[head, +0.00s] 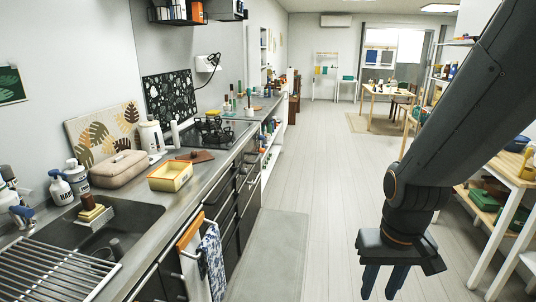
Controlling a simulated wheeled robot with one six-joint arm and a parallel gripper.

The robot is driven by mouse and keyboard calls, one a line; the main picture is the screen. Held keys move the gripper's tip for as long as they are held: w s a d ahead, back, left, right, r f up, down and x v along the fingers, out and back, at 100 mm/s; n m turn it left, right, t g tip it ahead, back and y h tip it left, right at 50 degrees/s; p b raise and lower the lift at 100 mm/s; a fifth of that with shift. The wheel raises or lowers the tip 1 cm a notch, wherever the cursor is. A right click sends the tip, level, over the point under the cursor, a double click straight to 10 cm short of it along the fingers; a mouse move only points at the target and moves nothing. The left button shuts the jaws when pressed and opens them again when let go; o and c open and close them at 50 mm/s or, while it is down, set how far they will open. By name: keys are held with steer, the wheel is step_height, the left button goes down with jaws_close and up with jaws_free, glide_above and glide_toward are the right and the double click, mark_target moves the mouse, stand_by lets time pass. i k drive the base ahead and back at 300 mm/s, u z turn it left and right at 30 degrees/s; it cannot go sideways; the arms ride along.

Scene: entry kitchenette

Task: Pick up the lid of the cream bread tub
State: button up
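A cream-yellow open tub (170,177), which looks like the bread tub, stands on the counter past the sink. No lid is on it. A flat brown piece with a small raised part (195,156) lies on the counter just behind it; I cannot tell for sure whether it is the lid. A closed taupe box (118,169) with a handle on top stands left of the tub. My gripper (382,284) hangs over the floor at the right, far from the counter. Its two dark blue fingers point down, apart, with nothing between them.
The sink (110,225) with a rack (55,272) is at the near left. Towels (212,262) hang at the counter front. A white kettle (151,137) and a hob (213,131) are farther back. The aisle floor (318,215) is clear; shelves (505,225) stand right.

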mark_target(195, 156)
steer(key=z, duration=0.25)
steer(key=i, duration=1.7)
steer(key=u, duration=0.5)
steer(key=i, duration=1.15)
steer(key=u, duration=1.35)
steer(key=i, duration=0.55)
steer(key=u, duration=0.4)
